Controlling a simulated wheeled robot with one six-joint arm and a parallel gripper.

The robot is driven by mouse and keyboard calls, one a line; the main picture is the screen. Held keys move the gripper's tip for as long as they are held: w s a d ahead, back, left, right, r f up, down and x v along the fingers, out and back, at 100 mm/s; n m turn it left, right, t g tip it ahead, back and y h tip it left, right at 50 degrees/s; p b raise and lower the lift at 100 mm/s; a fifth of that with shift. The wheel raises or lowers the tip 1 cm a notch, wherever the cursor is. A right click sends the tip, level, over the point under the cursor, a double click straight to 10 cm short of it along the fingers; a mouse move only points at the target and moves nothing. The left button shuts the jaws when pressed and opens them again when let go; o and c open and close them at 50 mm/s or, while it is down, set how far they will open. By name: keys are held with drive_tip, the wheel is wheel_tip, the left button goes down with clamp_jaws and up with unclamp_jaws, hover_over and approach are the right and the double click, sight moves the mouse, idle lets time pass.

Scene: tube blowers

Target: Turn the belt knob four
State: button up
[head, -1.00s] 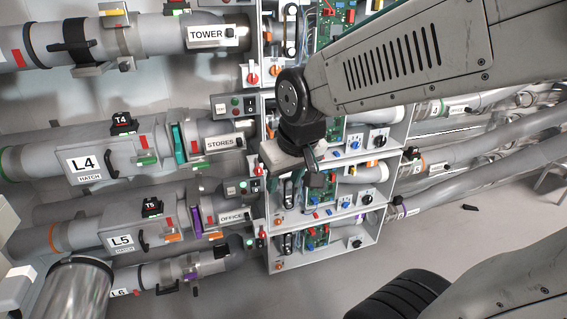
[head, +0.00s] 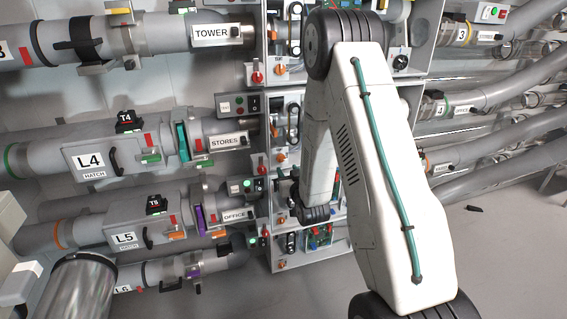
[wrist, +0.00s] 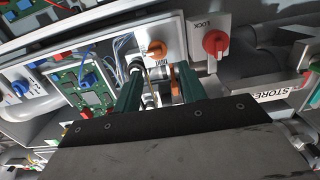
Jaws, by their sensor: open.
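An orange knob (wrist: 155,48) sits on a pale panel in the wrist view, in the cabinet near the STORES label; I take it as belt knob four, but no label on it is readable. In the head view an orange knob (head: 281,157) shows in the row of the L4 pipe. My gripper (wrist: 158,82) is open, with its two green fingers apart and pointing toward the panel. The orange knob lies just beyond the fingertips, roughly between them in the picture; contact cannot be told.
A red LOCK knob (wrist: 214,43) sits right of the orange knob. The STORES label (wrist: 270,93) is at the right. Several grey pipes (head: 500,105) run out right of the cabinets.

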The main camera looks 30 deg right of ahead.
sight(282, 160)
drive_tip(key=shift+t, duration=0.3)
drive_tip(key=x, duration=0.7)
drive_tip(key=shift+w+d+f, duration=0.2)
drive_tip(key=shift+d+f, duration=0.1)
drive_tip(key=shift+f, duration=0.05)
drive_tip(key=c, duration=0.7)
